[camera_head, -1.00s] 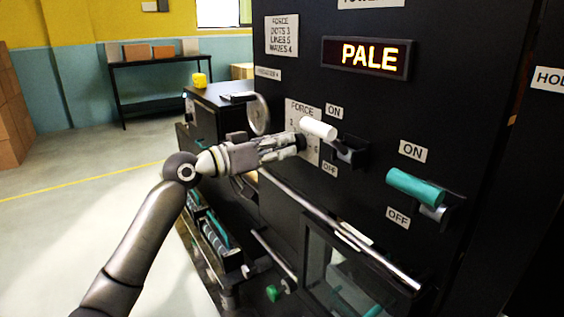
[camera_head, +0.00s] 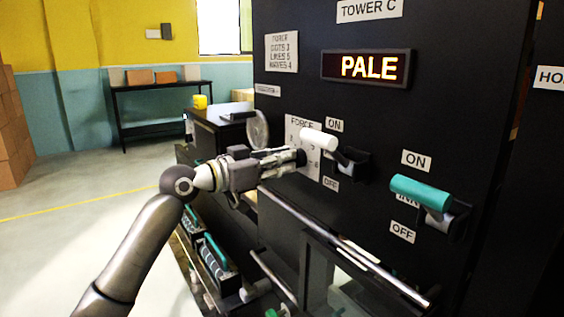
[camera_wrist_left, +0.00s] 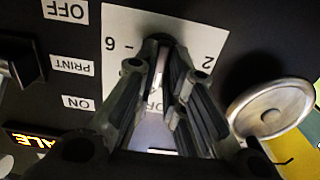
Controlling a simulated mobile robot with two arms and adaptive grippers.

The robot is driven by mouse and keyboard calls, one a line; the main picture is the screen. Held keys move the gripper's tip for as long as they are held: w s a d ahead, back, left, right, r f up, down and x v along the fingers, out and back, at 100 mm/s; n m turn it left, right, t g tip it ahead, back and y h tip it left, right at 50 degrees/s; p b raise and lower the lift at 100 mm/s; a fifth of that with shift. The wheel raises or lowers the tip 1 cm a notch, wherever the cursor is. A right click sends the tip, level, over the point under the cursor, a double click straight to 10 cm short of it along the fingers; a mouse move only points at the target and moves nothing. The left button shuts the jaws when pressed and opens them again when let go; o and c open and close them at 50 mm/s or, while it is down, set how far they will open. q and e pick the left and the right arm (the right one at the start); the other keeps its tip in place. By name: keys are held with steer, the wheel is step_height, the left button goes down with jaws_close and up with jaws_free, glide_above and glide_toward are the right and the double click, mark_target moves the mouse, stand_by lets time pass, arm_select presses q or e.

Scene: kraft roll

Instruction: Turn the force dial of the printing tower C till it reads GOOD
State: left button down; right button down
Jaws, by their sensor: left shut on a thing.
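The black panel of tower C carries a lit display (camera_head: 366,68) that reads PALE. Below it is a white FORCE plate (camera_head: 312,166) with numbers around the dial. My left gripper (camera_head: 298,157) reaches the plate from the left and is shut on the dark force dial (camera_wrist_left: 160,42). In the left wrist view the two fingers (camera_wrist_left: 160,75) close around the dial, with a 6 and a 2 on the plate to either side. The fingers hide much of the dial, so its setting is not readable. My right gripper is not in view.
A white-handled lever (camera_head: 318,140) with ON and OFF labels sits just right of the dial. A teal-handled lever (camera_head: 419,190) is further right. A round metal disc (camera_wrist_left: 272,108) is close beside the gripper. A metal rail (camera_head: 345,250) runs below.

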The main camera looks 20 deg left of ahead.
arm_select(q)
steer(key=c, duration=1.5)
jaws_free()
steer(key=v, duration=1.2)
steer(key=shift+a, duration=0.1)
steer(key=shift+w+f, duration=0.1)
